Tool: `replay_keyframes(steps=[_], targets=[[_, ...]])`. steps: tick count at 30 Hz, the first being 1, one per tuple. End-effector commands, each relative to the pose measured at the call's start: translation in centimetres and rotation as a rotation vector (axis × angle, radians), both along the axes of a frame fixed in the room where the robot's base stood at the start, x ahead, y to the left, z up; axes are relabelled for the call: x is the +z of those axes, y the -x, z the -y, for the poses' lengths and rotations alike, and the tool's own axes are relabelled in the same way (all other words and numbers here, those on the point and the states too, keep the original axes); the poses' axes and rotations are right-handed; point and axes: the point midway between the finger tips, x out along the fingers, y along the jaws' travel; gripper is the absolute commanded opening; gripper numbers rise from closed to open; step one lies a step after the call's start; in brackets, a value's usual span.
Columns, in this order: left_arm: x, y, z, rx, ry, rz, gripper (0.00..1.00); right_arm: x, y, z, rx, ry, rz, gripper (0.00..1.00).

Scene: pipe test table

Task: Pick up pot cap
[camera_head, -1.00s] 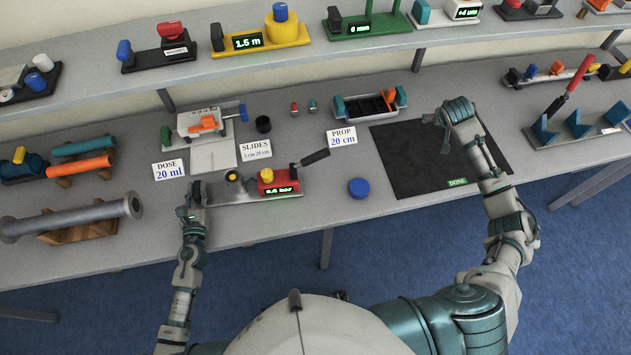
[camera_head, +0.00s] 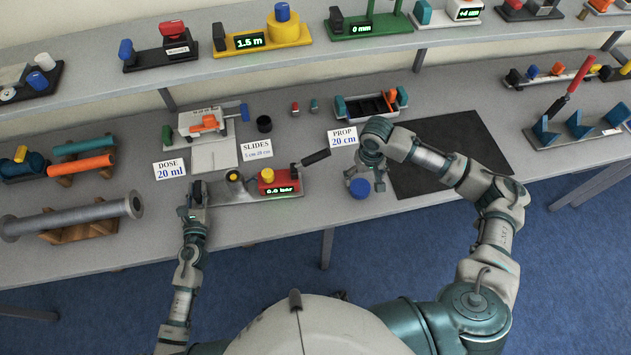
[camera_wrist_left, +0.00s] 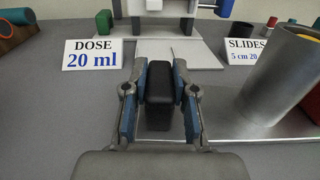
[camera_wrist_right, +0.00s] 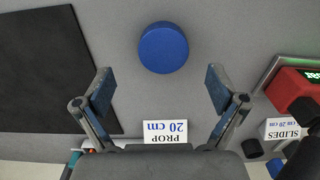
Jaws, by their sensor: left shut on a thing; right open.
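A round blue cap (camera_head: 360,189) lies flat on the table near its front edge; it also shows in the right wrist view (camera_wrist_right: 163,48). My right gripper (camera_head: 366,180) is open and empty above it. In the right wrist view the cap is beyond the spread fingertips (camera_wrist_right: 160,88), roughly centred between them and not gripped. My left gripper (camera_head: 191,208) is shut on a black block (camera_wrist_left: 159,95) at the left end of the metal-based pressure device. A grey metal cylinder (camera_wrist_left: 284,76) stands on that base, right of the left gripper.
The red gauge unit (camera_head: 277,183) with a black lever is left of the cap. The PROP card (camera_head: 342,137) stands behind the cap. A dark mat (camera_head: 450,140) lies to the right, partly under my right arm. The table around the cap is clear.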

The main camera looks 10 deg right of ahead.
Motion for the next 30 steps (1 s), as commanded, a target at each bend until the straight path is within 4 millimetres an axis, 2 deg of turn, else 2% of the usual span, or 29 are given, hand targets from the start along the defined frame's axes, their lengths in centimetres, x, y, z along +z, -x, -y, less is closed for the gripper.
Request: replay_keyframes(steps=[12,20,26,27,30], targets=[[-0.2,0.1,0.1,-0.002,0.000,-0.003,0.00,-5.2,-0.1,-0.4,0.000,0.000,0.000,0.96],[-0.2,0.1,0.1,-0.003,0.000,-0.003,0.00,-5.5,-0.2,-0.4,0.000,-0.001,0.001,0.96],[-0.2,0.1,0.1,-0.003,0.001,-0.003,0.00,-5.5,-0.2,-0.4,0.000,-0.001,0.001,0.48],[-0.2,0.1,0.1,-0.003,0.001,-0.003,0.00,-5.5,-0.2,-0.4,0.000,-0.001,0.001,0.44],[-0.2,0.1,0.1,-0.003,0.001,-0.003,0.00,-5.5,-0.2,-0.4,0.000,-0.001,0.001,0.44]])
